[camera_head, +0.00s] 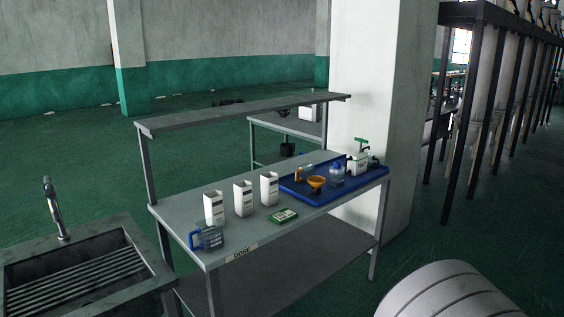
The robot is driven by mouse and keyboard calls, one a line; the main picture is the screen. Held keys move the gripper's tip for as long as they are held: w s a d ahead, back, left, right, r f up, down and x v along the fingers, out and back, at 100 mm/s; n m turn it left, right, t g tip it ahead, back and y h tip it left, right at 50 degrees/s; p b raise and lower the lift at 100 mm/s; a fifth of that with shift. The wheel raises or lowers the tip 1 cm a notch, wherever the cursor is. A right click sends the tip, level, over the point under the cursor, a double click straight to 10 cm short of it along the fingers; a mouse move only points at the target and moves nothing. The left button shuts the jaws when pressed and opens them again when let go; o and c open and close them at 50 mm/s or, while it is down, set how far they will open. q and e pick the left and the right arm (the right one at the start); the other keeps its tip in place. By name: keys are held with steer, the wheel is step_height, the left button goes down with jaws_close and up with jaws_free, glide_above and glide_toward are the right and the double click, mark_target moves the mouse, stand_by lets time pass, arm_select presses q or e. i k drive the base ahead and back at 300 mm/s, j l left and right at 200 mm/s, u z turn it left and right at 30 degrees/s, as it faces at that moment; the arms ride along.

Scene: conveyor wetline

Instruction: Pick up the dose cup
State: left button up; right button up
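A clear cup or jug with a blue handle (207,238) stands at the front left corner of the grey table (226,254); it looks most like the dose cup, though I cannot read any marking on it. Its blue handle faces left. A clear vessel with some blue on it (336,178) stands in the blue tray (312,200) at the right end of the table. Neither of my grippers is in view, so nothing touches these things.
Several white open-topped containers (243,199) stand behind the jug. The tray also holds an orange funnel (316,183) and a green-topped pump bottle (358,162). A shelf (240,114) overhangs the back. A sink (75,268) adjoins left.

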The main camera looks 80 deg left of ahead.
mark_target(371, 162)
steer(key=u, duration=2.05)
steer(key=z, duration=3.15)
steer(key=u, duration=3.15)
steer(key=i+l+z, duration=0.1)
steer(key=i+z, duration=0.4)
steer(key=i, duration=2.2)
